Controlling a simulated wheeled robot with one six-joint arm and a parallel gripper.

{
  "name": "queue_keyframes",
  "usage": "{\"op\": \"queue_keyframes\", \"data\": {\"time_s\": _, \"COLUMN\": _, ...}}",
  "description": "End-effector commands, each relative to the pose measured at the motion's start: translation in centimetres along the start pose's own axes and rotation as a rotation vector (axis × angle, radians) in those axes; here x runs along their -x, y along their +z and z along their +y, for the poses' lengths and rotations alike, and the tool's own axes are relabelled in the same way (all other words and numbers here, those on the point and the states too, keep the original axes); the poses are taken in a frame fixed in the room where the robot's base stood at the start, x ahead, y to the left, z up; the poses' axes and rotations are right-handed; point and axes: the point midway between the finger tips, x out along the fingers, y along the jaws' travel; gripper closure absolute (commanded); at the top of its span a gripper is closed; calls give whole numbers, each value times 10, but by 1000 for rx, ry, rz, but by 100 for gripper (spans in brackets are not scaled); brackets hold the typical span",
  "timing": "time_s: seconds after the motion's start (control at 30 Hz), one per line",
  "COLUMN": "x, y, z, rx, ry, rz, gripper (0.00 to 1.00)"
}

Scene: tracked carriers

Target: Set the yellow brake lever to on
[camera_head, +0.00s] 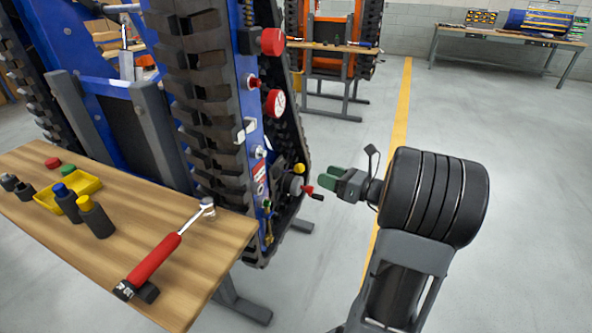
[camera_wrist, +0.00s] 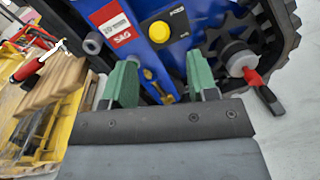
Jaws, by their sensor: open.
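My gripper (camera_head: 341,183) is open, with green finger pads, to the right of the blue tracked carrier's lower control area. In the wrist view the gripper (camera_wrist: 162,72) faces the blue panel, its fingers apart. A round yellow knob (camera_wrist: 159,32) on the panel lies just above the gap, beside a small black label too blurred to read. A smaller yellow piece, perhaps a lever (camera_wrist: 151,78), shows between the fingers, its lower end partly hidden. I cannot tell which is the brake lever. A yellow knob (camera_head: 299,169) also shows in the head view. Nothing appears gripped.
A red-handled crank (camera_wrist: 262,90) on a grey hub sits right of the fingers, near the black track. A wooden bench (camera_head: 195,285) with a red-handled tool (camera_head: 155,260), bottles and yellow tray (camera_head: 85,188) stands left. Floor on the right is clear.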

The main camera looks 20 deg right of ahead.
Motion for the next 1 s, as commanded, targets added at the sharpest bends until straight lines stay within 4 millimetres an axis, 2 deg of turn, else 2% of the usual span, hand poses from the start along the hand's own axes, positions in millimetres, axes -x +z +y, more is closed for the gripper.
{"op": "queue_keyframes", "data": {"time_s": 0.03, "x": -12, "y": -2, "z": 1, "rx": 3, "ry": 7, "rz": 2, "gripper": 47}}
{"op": "queue_keyframes", "data": {"time_s": 0.2, "x": -46, "y": -2, "z": 1, "rx": 4, "ry": 7, "rz": 3, "gripper": 47}}
{"op": "queue_keyframes", "data": {"time_s": 0.5, "x": -90, "y": -2, "z": 1, "rx": 4, "ry": 5, "rz": 4, "gripper": 47}}
{"op": "queue_keyframes", "data": {"time_s": 0.7, "x": -103, "y": 0, "z": 1, "rx": 5, "ry": 3, "rz": 3, "gripper": 47}}
{"op": "queue_keyframes", "data": {"time_s": 1.0, "x": -106, "y": 0, "z": 1, "rx": 4, "ry": 2, "rz": 4, "gripper": 47}}
